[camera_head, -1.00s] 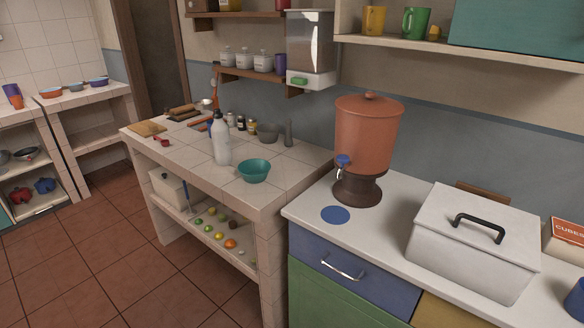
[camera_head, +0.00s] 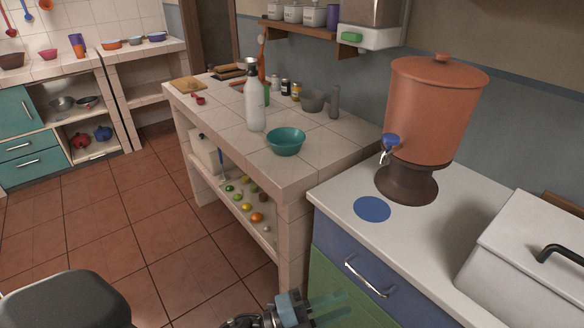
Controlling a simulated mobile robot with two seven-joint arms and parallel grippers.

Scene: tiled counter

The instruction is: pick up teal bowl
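The teal bowl (camera_head: 286,142) sits upright on the tiled counter (camera_head: 330,150), near its front edge. It looks empty. My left gripper (camera_head: 342,305) shows at the bottom edge, low in front of the green cabinet and well below and apart from the bowl. Its two fingers point right with a gap between them and nothing held. My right gripper is not in view.
A white bottle (camera_head: 256,105) stands just left of the bowl. A grey mortar (camera_head: 313,101) and small jars are behind it. A terracotta water dispenser (camera_head: 432,110) and a white box (camera_head: 530,260) stand on the white counter to the right. Floor in front is clear.

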